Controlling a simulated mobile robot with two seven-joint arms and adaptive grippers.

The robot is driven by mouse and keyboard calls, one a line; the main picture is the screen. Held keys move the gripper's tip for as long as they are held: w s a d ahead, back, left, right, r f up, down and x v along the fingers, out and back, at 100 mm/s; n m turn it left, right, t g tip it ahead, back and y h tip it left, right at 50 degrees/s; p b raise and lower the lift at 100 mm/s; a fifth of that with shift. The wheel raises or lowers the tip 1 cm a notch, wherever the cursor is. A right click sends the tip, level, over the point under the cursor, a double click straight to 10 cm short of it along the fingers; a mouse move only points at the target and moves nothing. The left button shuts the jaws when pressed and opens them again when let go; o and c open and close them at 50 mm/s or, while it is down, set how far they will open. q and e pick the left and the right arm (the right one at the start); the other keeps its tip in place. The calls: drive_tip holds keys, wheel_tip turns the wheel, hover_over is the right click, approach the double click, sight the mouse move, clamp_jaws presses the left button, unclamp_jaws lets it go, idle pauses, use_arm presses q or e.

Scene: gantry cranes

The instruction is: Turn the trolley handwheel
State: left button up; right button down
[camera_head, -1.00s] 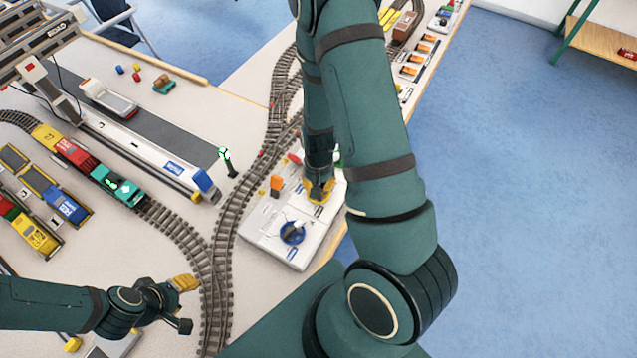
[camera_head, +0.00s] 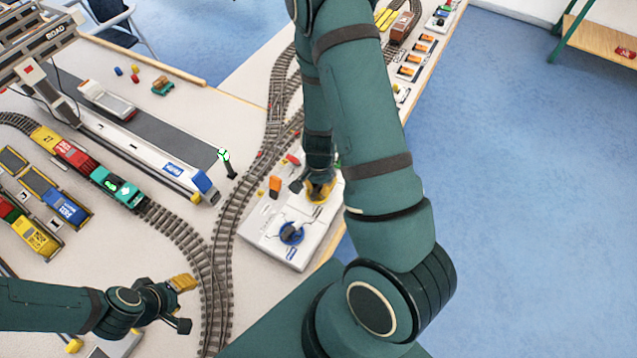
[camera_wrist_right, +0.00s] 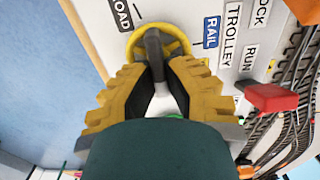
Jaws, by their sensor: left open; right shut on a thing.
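The yellow trolley handwheel (camera_head: 321,191) is on the white control panel (camera_head: 268,250), partly hidden by my right arm. In the right wrist view the yellow handwheel (camera_wrist_right: 178,40) lies between the ROAD and RAIL labels, with the TROLLEY label (camera_wrist_right: 231,35) beside it. My right gripper (camera_wrist_right: 158,72) has its yellow ribbed fingers closed in at a dark grip (camera_wrist_right: 152,43) on the wheel. In the head view the right gripper (camera_head: 318,181) is over the wheel, its fingertips mostly hidden. My left gripper (camera_head: 186,303) is open and empty at lower left, away from the panel.
A blue handwheel (camera_head: 291,233) is on the same panel, nearer me. A red lever (camera_wrist_right: 270,97) is close to my right gripper. Curved track (camera_head: 222,240) runs left of the panel. A train (camera_head: 75,155) and crane (camera_head: 40,60) stand at left.

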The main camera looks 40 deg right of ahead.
sight(320, 186)
drive_tip(key=shift+s+m, duration=0.15)
drive_tip(key=shift+m, duration=1.15)
drive_tip(key=c, duration=1)
unclamp_jaws()
drive_tip(key=shift+r, duration=6)
